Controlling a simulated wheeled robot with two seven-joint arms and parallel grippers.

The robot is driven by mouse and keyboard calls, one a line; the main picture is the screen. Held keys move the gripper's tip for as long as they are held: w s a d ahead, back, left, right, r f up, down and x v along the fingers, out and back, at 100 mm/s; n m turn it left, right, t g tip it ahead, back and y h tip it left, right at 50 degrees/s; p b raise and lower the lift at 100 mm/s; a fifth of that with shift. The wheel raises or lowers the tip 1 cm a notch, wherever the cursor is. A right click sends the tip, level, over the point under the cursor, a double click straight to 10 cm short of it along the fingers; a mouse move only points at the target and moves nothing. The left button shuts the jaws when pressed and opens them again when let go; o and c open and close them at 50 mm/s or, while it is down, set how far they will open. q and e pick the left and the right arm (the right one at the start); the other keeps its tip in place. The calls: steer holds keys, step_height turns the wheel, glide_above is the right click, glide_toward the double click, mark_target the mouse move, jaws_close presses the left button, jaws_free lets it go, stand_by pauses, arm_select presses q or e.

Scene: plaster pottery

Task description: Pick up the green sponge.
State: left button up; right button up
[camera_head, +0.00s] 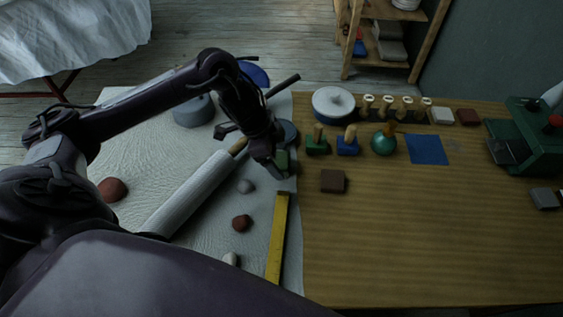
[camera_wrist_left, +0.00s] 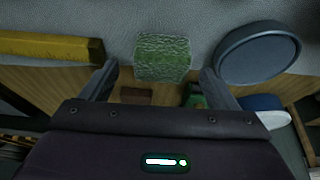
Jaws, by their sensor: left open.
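The green sponge (camera_wrist_left: 163,58) is a rough-textured block on the pale cloth near its edge. It shows in the wrist view just beyond and between my left fingertips, with a gap on either side. In the head view the sponge (camera_head: 282,159) is partly hidden by my left gripper (camera_head: 280,168), which reaches down over it. My left gripper (camera_wrist_left: 158,78) is open, with nothing held between its fingers. Whether the fingertips reach down beside the sponge is hard to tell. My right gripper is not in view.
A round grey-blue dish (camera_wrist_left: 258,52) lies close to the right finger in the wrist view. A yellow ruler (camera_head: 277,238) and a rolling pin (camera_head: 190,192) lie nearby. Stamps (camera_head: 347,145) and a brown block (camera_head: 333,181) stand on the wooden table, whose front is clear.

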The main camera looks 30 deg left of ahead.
mark_target(282, 159)
arm_select(q)
steer(key=shift+x, duration=0.85)
steer(key=shift+w+d+f, duration=0.15)
steer(key=shift+f, duration=0.35)
steer(key=c, duration=1.1)
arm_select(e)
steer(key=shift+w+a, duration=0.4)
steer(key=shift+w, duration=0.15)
arm_select(q)
steer(key=shift+r, duration=0.1)
steer(key=shift+r, duration=0.55)
step_height(282, 159, up, 8)
steer(key=shift+w+f+p, duration=0.1)
steer(key=shift+f+p, duration=0.1)
steer(key=shift+p, duration=0.4)
step_height(282, 159, up, 11)
steer(key=p, duration=0.4)
steer(key=shift+r+p, duration=0.1)
steer(key=shift+p, duration=0.2)
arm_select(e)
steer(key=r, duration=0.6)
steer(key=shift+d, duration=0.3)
